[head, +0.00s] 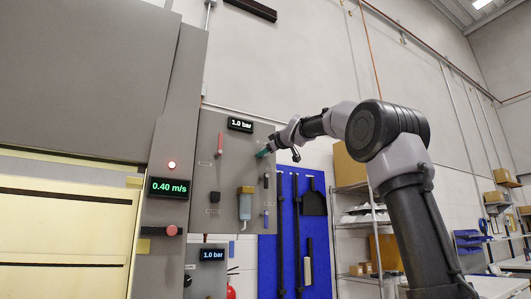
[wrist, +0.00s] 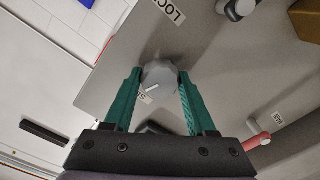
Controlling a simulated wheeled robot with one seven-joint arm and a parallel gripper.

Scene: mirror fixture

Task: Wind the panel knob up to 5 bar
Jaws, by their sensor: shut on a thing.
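The grey panel (head: 205,190) stands left of my arm in the head view. Its upper display (head: 240,125) reads 1.0 bar. My gripper (head: 264,151) reaches the panel's right part, below and right of that display. In the wrist view, the green fingers of my gripper (wrist: 161,74) are shut on a grey round knob (wrist: 158,73), one finger on each side. A white pointer line shows on the knob's face, beside a partly covered label. In the head view I cannot make out the knob behind my fingers.
A second display (head: 212,255) below the panel also reads 1.0 bar. A red-handled lever (head: 220,143) and a filter bowl (head: 245,205) are on the panel. A speed display (head: 169,187) reads 0.40 m/s. A blue tool board (head: 290,235) and shelves (head: 360,210) stand to the right.

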